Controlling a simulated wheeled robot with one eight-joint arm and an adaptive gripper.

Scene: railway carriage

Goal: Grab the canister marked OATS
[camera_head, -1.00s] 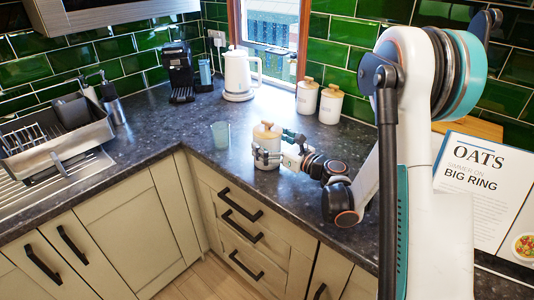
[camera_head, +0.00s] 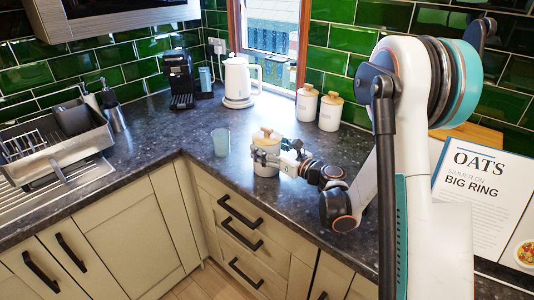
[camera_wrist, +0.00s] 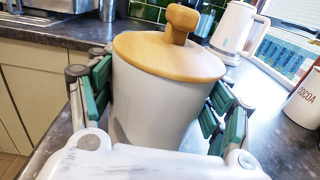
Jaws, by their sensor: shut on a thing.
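A white canister with a wooden lid and knob (camera_head: 266,137) stands on the dark counter near its front edge. In the wrist view the canister (camera_wrist: 155,100) fills the middle, between my finger pads, and no label shows on the side facing the camera. My gripper (camera_head: 266,157) is shut around its body, with fingers on both sides. The fingers also show in the wrist view (camera_wrist: 158,95). Two similar canisters stand at the back by the window, a left one (camera_head: 307,103) and a right one (camera_head: 330,111). In the wrist view one reads COCOA (camera_wrist: 303,97). I cannot read OATS on any canister.
A pale blue glass (camera_head: 220,142) stands just left of the held canister. A white kettle (camera_head: 238,82) and a black coffee machine (camera_head: 181,78) stand farther back. A recipe sheet headed OATS (camera_head: 480,200) stands at the right. A dish rack (camera_head: 55,145) is at the left.

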